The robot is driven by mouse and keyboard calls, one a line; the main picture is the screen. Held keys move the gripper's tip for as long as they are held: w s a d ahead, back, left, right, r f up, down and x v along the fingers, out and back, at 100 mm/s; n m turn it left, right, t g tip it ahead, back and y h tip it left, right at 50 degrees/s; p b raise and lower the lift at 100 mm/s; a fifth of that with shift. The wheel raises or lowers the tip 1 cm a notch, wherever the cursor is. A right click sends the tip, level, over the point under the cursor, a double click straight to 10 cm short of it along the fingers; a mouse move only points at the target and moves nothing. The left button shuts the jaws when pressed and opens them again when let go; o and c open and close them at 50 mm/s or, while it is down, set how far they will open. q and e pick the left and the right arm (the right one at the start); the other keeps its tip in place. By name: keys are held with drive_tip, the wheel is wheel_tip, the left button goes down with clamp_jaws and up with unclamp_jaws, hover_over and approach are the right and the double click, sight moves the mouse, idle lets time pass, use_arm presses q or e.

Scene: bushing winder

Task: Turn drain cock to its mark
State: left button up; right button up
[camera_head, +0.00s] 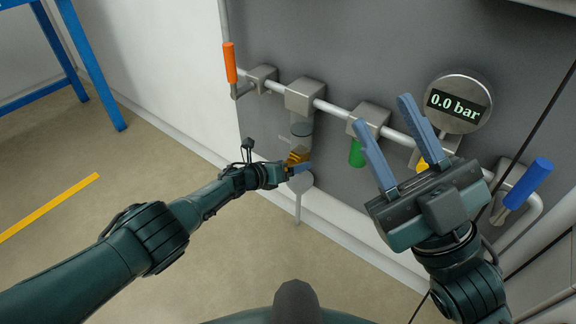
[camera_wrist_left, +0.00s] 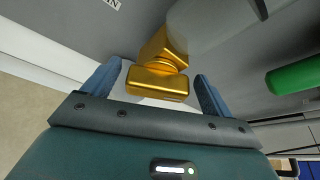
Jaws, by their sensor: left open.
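The brass drain cock (camera_head: 296,157) hangs below a translucent grey bowl (camera_head: 302,130) on the pipe. In the left wrist view, the drain cock (camera_wrist_left: 158,80) has a thick crossbar handle lying nearly level in the picture. My left gripper (camera_head: 302,168) is at the cock and open. In the left wrist view its fingers (camera_wrist_left: 158,72) stand on either side of the handle, with gaps visible at both sides. I cannot make out the mark. My right gripper (camera_head: 382,112) is open and empty, nearer the camera and in front of the panel.
A pipe (camera_head: 336,110) crosses the grey panel with an orange lever (camera_head: 230,63), a green part (camera_head: 357,153) and a blue handle (camera_head: 528,184). A gauge (camera_head: 455,103) reads 0.0 bar. The floor left is mostly clear.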

drive_tip(key=shift+r, duration=0.1)
use_arm(q)
drive_tip(key=shift+s+a+r+p, duration=0.15)
drive_tip(key=shift+p, duration=0.25)
drive_tip(key=p+v, duration=1.1)
drive_tip(key=v, duration=0.1)
drive_tip(key=shift+s+a, duration=0.25)
drive_tip(key=shift+a, duration=0.05)
use_arm(e)
wheel_tip(320, 180, down, 8)
drive_tip(key=m+g+h, duration=0.2)
drive_tip(key=m+h, duration=0.4)
drive_tip(key=h, duration=0.2)
drive_tip(key=shift+s+m+h, duration=0.3)
drive_tip(key=shift+m+h, duration=0.1)
drive_tip(key=shift+d, duration=0.1)
